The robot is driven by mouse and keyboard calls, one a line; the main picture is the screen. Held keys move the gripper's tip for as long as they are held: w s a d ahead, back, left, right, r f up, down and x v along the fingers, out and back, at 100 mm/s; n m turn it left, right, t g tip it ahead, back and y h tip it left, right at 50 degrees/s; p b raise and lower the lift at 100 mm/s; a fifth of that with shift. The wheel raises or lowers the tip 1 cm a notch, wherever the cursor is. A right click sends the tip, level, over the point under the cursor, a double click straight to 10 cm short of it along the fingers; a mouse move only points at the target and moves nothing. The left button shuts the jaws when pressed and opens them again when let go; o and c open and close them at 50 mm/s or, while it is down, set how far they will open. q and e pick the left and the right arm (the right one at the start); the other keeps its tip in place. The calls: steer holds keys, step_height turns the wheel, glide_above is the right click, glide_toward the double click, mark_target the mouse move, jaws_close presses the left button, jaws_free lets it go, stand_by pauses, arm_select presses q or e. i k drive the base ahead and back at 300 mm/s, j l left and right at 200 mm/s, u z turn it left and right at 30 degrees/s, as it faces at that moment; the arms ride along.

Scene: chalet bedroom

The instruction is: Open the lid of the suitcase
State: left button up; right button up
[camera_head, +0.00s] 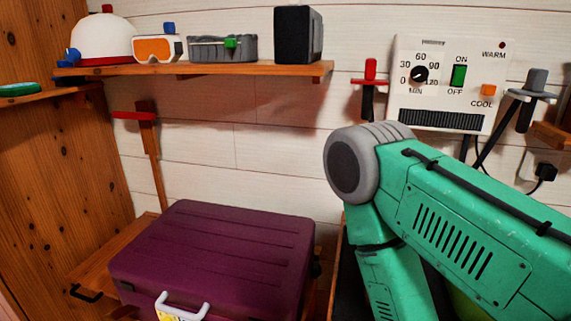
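The purple suitcase (218,257) lies flat on a wooden stand or bench at the lower middle of the head view. Its lid is shut, with ridges running across the top. A light grey handle (182,307) is on its front side, with a small yellow tag beside it at the bottom edge. My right arm, green with a grey joint, fills the lower right. It stands to the right of the suitcase, and its gripper is out of the frame. My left gripper and arm are not in view.
A wall shelf (200,69) above holds a white helmet (102,38), orange goggles (158,48), a grey case (222,48) and a black box (298,34). A control panel (447,85) hangs at upper right. A wooden bench edge (112,255) shows left of the suitcase.

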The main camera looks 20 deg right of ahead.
mark_target(227, 262)
steer(key=j+z, duration=0.35)
steer(key=j, duration=0.35)
steer(key=j+z, duration=0.3)
steer(key=j, duration=0.45)
steer(key=k, duration=0.05)
